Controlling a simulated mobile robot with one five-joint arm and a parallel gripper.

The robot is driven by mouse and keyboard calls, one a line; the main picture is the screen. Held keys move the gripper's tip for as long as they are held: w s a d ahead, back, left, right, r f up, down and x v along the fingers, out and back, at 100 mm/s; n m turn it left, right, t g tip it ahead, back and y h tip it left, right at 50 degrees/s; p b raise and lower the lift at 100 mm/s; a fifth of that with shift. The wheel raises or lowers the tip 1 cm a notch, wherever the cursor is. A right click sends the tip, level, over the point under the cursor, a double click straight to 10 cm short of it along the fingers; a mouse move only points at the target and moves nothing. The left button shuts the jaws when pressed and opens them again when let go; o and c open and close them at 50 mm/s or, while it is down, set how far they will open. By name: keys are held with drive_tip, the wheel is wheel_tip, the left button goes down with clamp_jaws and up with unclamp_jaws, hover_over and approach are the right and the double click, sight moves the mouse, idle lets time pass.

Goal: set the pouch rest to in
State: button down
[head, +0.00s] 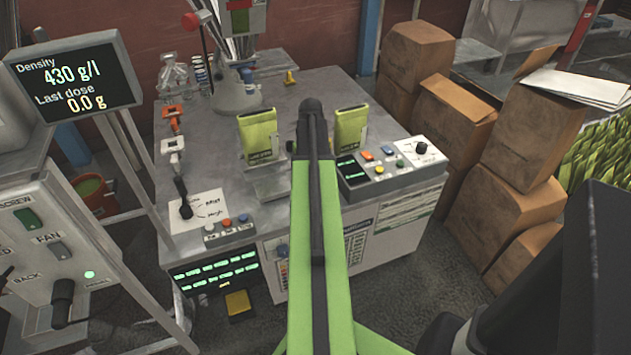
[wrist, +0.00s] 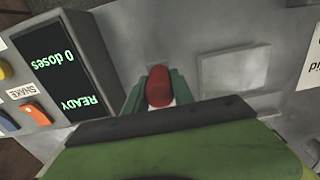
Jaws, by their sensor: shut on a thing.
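In the wrist view my gripper (wrist: 158,95) has its two green fingers closed on a red knob (wrist: 159,84) above the grey machine top. The knob's lower part and its mounting are hidden, so I cannot tell from the frames how it joins the pouch rest. In the head view my green arm covers the gripper and the knob. A green pouch (head: 260,134) stands upright left of my arm, above a small metal ledge (head: 270,188). A second green pouch (head: 350,127) stands right of my arm.
A control box (head: 390,167) with a screen and buttons lies close beside my gripper; its screen reads READY, 0 doses in the wrist view (wrist: 66,70). A black lever (head: 183,197) and a density display (head: 75,78) are at the left. Cardboard boxes (head: 520,165) stand at the right.

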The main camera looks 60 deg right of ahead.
drive_tip(key=w+d, duration=0.3)
drive_tip(key=w, duration=0.1)
drive_tip(key=w+d, duration=0.3)
drive_tip(key=w, duration=0.2)
drive_tip(key=w+d, duration=0.3)
drive_tip(key=w, duration=0.1)
drive_tip(key=shift+w+d, duration=0.15)
drive_tip(key=shift+d, duration=0.05)
drive_tip(key=c, duration=1.1)
unclamp_jaws()
drive_tip(key=shift+d, duration=0.1)
drive_tip(key=shift+r, duration=0.1)
drive_tip(key=shift+r+p, duration=0.25)
drive_tip(key=shift+p, duration=0.1)
wheel_tip(320, 180, up, 17)
drive_tip(key=p, duration=1.6)
drive_tip(key=shift+f+p, duration=0.15)
drive_tip(key=shift+p, duration=0.2)
